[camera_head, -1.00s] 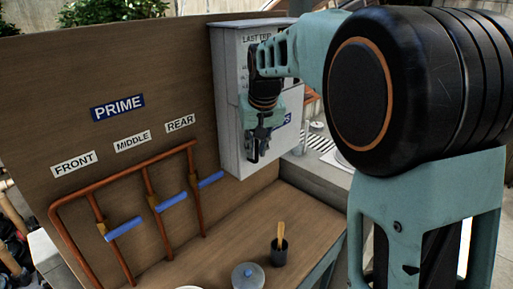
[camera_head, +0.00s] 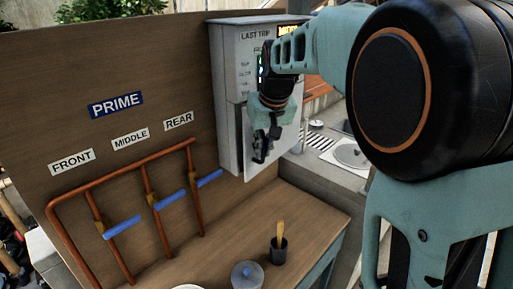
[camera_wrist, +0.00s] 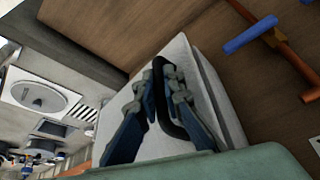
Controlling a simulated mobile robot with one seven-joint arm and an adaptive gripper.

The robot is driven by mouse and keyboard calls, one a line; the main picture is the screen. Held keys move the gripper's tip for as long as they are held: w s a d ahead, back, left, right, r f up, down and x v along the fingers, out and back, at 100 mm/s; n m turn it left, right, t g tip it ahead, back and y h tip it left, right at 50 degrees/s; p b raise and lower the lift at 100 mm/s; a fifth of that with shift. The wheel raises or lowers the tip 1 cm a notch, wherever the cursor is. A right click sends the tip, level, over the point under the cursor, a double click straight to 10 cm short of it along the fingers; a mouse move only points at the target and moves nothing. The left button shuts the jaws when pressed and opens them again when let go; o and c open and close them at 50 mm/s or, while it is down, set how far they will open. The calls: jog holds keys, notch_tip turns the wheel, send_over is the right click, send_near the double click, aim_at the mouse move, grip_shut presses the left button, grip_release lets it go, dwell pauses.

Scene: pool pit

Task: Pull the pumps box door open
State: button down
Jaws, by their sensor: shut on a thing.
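The pumps box is a pale grey box (camera_head: 228,110) fixed to the right end of the wooden board, with "LAST TRIP" on its upper front. Its lower front is the door (camera_head: 289,140), which stands slightly out from the box, with a dark gap along its left edge. My gripper (camera_head: 262,152) is in front of the door, covering part of it and its label. In the wrist view my gripper (camera_wrist: 166,82) is shut on a dark curved handle (camera_wrist: 163,112) on the pale door. The handle is mostly hidden in the head view.
Copper pipes with blue levers (camera_head: 172,200) run along the board left of the box. Below, the wooden bench holds a cup with a wooden-handled tool (camera_head: 279,250) and a lidded pot (camera_head: 247,276). A counter with a round basin (camera_head: 350,155) is at right.

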jog(key=s+d+n+y+b, duration=0.1)
jog(key=s+d+n, duration=0.15)
jog(key=d, duration=0.45)
jog(key=s+d+n+y, duration=0.1)
jog(key=d+n, duration=0.2)
jog(key=d, duration=0.3)
jog(key=w+d+n+g+p, duration=0.1)
jog(key=w+d+n+p, duration=0.1)
jog(key=d, duration=0.6)
jog(key=w+d+n+g+y+p, duration=0.1)
jog(key=w+d+n+p, duration=0.1)
jog(key=d+n+p, duration=0.2)
jog(key=shift+w+d+g+p, duration=0.15)
jog(key=shift+d+g+p, duration=0.25)
jog(key=shift+d+p, duration=1.25)
jog(key=shift+d+r+b, duration=0.1)
jog(key=shift+d+b, duration=0.3)
jog(key=shift+b, duration=0.05)
jog(key=c, duration=2.3)
grip_release()
